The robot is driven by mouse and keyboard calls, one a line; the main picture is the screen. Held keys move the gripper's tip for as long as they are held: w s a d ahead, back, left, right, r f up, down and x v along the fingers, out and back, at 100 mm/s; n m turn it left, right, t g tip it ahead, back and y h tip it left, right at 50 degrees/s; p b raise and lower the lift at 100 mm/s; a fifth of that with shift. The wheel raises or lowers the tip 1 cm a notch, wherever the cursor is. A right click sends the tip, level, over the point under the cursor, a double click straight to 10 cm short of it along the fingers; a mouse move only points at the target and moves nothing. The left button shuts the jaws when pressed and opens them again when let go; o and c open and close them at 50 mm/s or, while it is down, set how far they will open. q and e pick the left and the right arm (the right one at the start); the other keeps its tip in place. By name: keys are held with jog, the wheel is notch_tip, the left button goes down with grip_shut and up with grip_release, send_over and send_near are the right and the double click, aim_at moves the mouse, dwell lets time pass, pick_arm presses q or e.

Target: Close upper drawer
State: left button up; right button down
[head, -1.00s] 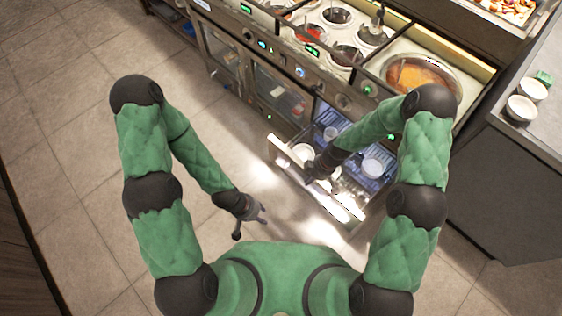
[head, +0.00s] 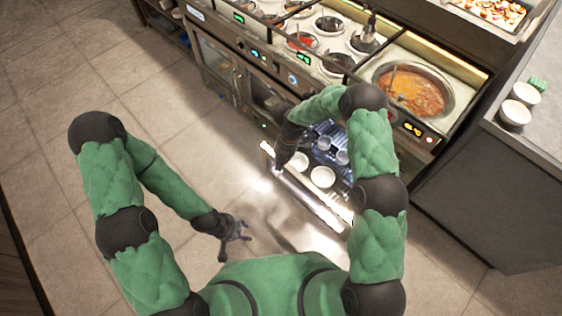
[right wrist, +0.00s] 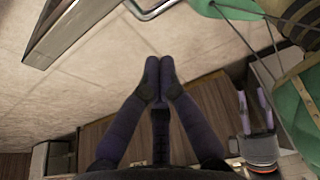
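An open drawer (head: 303,187) with a bright metal front sticks out of the cooking counter in the head view. It holds white bowls (head: 322,177) and cups. I cannot tell whether it is the upper drawer; my right arm hides part of it. My right gripper (head: 278,169) is by the left part of the drawer front; I cannot tell whether it touches. In the right wrist view its fingertips (right wrist: 160,72) are together with nothing between them. A metal edge (right wrist: 68,28) shows there at upper left. My left gripper (head: 240,232) is open and empty over the floor.
The counter above has sauce wells (head: 328,25) and a large pot (head: 412,90) of orange-red food. A grey side counter (head: 535,135) with white bowls stands at the right. The tiled floor (head: 120,60) to the left is clear.

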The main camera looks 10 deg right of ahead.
aim_at(284, 168)
pick_arm(q)
jog(key=shift+f+b, duration=1.25)
jog(key=shift+f, duration=0.2)
pick_arm(e)
jog(key=shift+w+d+f, duration=0.2)
jog(key=shift+d+f, duration=0.1)
jog(key=shift+f, duration=0.6)
jog(key=shift+w+d+f, duration=0.25)
jog(key=shift+d+f, duration=0.05)
jog(key=shift+f, duration=0.55)
jog(key=shift+w+d+f, duration=0.2)
jog(key=shift+d+f, duration=0.1)
jog(key=shift+f, duration=0.6)
